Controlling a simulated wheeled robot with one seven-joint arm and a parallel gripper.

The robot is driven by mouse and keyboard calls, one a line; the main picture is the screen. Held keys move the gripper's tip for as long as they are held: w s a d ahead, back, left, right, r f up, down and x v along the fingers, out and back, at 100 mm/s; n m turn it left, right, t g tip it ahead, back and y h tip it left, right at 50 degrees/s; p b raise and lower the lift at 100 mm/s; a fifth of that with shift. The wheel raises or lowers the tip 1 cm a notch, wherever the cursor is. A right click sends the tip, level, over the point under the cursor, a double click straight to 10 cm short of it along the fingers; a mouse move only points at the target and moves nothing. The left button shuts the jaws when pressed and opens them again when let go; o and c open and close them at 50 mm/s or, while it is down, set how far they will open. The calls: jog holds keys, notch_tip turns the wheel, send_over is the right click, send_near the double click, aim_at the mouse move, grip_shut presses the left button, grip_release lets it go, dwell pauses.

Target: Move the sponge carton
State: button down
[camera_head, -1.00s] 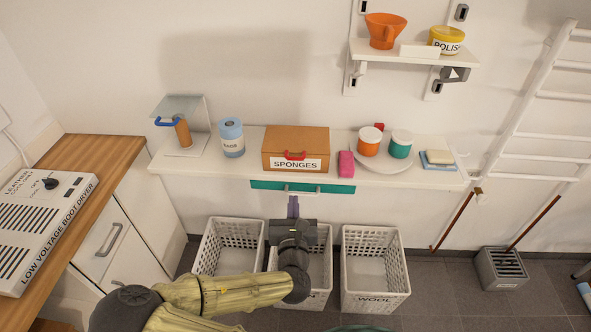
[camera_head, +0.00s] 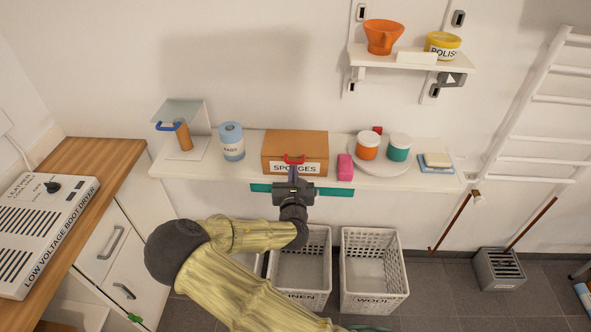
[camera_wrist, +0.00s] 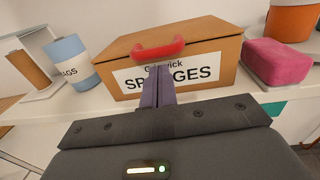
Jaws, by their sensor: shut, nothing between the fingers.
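The sponge carton (camera_head: 295,147) is a brown cardboard box with a red handle and a white "SPONGES" label. It sits on the white shelf (camera_head: 215,172), and it fills the middle of the wrist view (camera_wrist: 200,48). My gripper (camera_head: 293,175) is in front of the carton's front face, just below the red handle (camera_wrist: 158,49). In the wrist view its purple fingers (camera_wrist: 158,75) are together and empty, overlapping the label. I cannot tell whether the fingertips touch the carton.
A blue rags canister (camera_head: 231,141) stands left of the carton. A pink block (camera_head: 345,167) sits close on the right, then a round tray (camera_head: 383,168) with two jars. Baskets (camera_head: 374,270) stand on the floor below.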

aim_at(295, 150)
jog(key=shift+w+d, duration=0.15)
jog(key=shift+w, duration=0.3)
jog(key=shift+w, duration=0.1)
jog(key=w, duration=0.2)
jog(key=w+b, duration=0.1)
jog(key=w, duration=0.2)
jog(key=w+b, duration=0.1)
jog(key=w, duration=0.2)
jog(key=shift+a+f, duration=0.2)
jog(key=shift+a, duration=0.1)
jog(key=shift+w+a+r+b, duration=0.1)
jog(key=shift+w+b, duration=0.3)
jog(key=shift+w, duration=0.2)
jog(key=shift+d+r, duration=0.15)
jog(key=shift+d, duration=0.1)
jog(key=shift+w, duration=0.1)
